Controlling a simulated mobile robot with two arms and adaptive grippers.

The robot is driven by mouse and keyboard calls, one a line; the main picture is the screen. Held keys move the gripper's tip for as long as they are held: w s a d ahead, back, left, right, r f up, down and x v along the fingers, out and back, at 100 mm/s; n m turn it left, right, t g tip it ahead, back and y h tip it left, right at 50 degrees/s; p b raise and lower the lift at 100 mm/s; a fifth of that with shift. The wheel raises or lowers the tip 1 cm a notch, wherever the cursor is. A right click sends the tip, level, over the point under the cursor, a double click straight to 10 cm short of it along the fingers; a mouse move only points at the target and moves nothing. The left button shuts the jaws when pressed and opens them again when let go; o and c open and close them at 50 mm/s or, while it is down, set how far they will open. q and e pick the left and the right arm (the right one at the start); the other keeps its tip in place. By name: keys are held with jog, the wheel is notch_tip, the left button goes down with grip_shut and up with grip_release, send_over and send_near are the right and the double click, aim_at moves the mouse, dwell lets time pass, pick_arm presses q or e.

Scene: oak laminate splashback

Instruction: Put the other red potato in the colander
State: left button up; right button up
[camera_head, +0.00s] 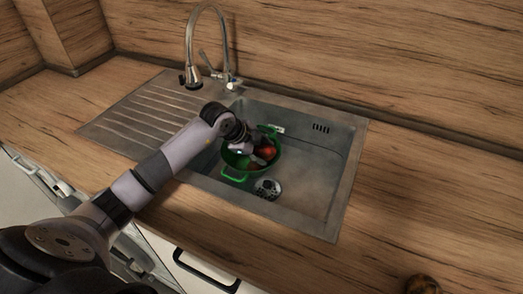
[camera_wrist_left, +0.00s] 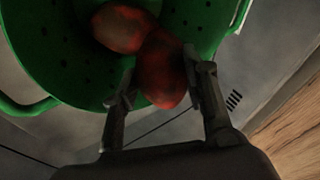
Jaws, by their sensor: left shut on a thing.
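The green colander (camera_head: 234,175) sits in the sink basin, and its holed inner wall fills much of the left wrist view (camera_wrist_left: 50,45). My left gripper (camera_head: 254,155) is down at the colander. In the left wrist view, its two fingers (camera_wrist_left: 160,88) are shut on a dark red potato (camera_wrist_left: 161,74), one finger on each side. A second red potato (camera_wrist_left: 119,28) lies inside the colander beside the held one, and the two appear to touch. A red potato also shows in the head view (camera_head: 267,152). My right gripper is in neither view.
The steel sink (camera_head: 312,190) has a drain (camera_head: 267,188) just in front of the colander. A tall tap (camera_head: 190,50) stands behind the ribbed drainer (camera_head: 140,115). A round brown thing (camera_head: 423,285) is at the bottom right. The right counter is mostly clear.

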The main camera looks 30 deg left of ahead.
pick_arm(q)
jog(key=o, duration=1.1)
jog(key=v, duration=1.2)
jog(key=shift+b, duration=0.35)
jog(key=shift+r, duration=0.1)
